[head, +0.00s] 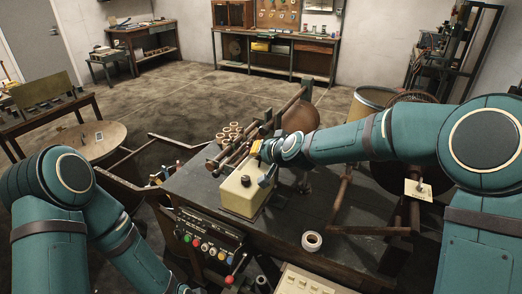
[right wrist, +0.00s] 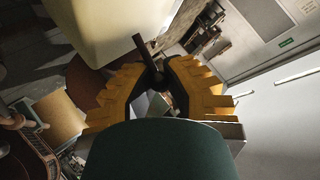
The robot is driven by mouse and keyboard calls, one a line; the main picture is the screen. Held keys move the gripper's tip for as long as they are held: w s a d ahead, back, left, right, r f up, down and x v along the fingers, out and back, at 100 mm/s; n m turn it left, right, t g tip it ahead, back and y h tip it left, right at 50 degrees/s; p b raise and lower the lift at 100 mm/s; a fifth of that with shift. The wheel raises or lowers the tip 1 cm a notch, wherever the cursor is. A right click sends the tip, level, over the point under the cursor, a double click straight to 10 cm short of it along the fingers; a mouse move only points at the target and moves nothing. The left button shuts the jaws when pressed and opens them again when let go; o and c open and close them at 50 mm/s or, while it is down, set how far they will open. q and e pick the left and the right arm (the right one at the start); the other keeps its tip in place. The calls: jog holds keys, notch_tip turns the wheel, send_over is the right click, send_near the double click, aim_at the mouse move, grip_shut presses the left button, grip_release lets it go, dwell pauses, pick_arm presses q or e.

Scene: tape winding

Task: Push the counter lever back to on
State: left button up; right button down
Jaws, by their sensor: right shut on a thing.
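The counter appears to be the cream box (head: 238,196) on the dark bench, with a dark round knob on its top. It also fills the upper left of the right wrist view (right wrist: 115,25). My right gripper (head: 260,150) is at the box's far side. In the right wrist view its yellow fingers (right wrist: 154,82) are closed around a dark lever (right wrist: 144,48), whose thin shaft sticks out beyond the fingertips beside the box. The lever is hidden in the head view, and no on mark can be read.
The dark bench (head: 275,235) holds a white tape roll (head: 311,241). Several brown tubes (head: 228,132) and rollers lie behind the box. A panel of coloured buttons (head: 210,247) and a red-knobbed lever (head: 229,280) are in front. A wooden frame stands at right.

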jog(key=shift+w+d+r, duration=0.1)
jog(key=shift+r, duration=0.15)
jog(key=c, duration=0.9)
grip_release()
jog(key=shift+f, duration=0.1)
jog(key=v, duration=1.2)
